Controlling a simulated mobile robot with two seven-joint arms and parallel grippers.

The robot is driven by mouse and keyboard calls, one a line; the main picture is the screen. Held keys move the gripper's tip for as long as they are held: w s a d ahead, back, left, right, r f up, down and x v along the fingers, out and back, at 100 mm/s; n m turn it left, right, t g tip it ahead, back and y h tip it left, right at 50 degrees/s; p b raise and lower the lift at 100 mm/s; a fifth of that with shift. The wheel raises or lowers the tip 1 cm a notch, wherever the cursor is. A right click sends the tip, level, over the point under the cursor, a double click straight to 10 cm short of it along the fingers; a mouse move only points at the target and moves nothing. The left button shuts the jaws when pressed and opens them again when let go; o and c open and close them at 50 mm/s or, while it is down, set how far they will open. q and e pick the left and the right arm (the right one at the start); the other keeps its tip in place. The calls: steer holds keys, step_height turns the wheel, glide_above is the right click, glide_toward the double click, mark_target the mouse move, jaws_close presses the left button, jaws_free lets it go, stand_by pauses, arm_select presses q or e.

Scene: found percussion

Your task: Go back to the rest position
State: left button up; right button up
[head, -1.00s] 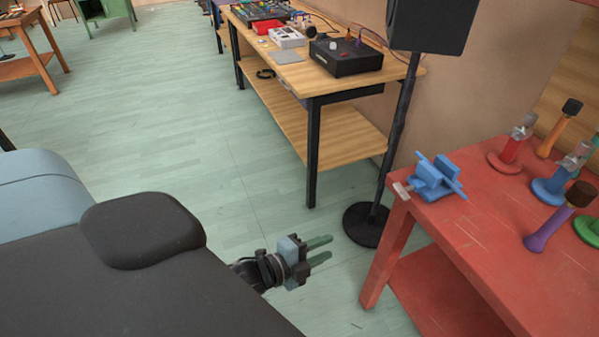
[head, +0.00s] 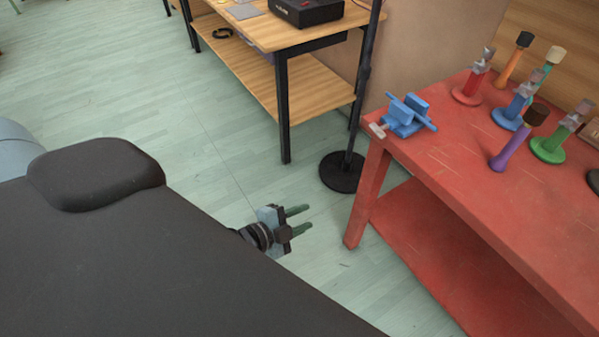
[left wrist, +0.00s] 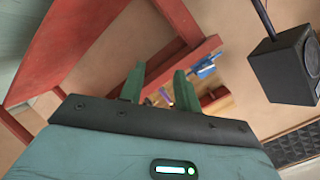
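My left gripper (head: 299,220) shows in the head view beyond the dark edge of my own body, above the green floor. Its two green fingers point right, towards the red table, with a gap between them and nothing in the gap. The fingers also show in the left wrist view (left wrist: 155,84), apart and empty. The gripper touches nothing. My right gripper is in neither view.
A red table (head: 440,165) at the right carries a blue vise (head: 406,116) and several coloured mallet-like tools, one of them purple (head: 508,150). A black stand base (head: 342,172) and a wooden desk (head: 283,37) stand behind. Open floor (head: 130,90) lies at the left.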

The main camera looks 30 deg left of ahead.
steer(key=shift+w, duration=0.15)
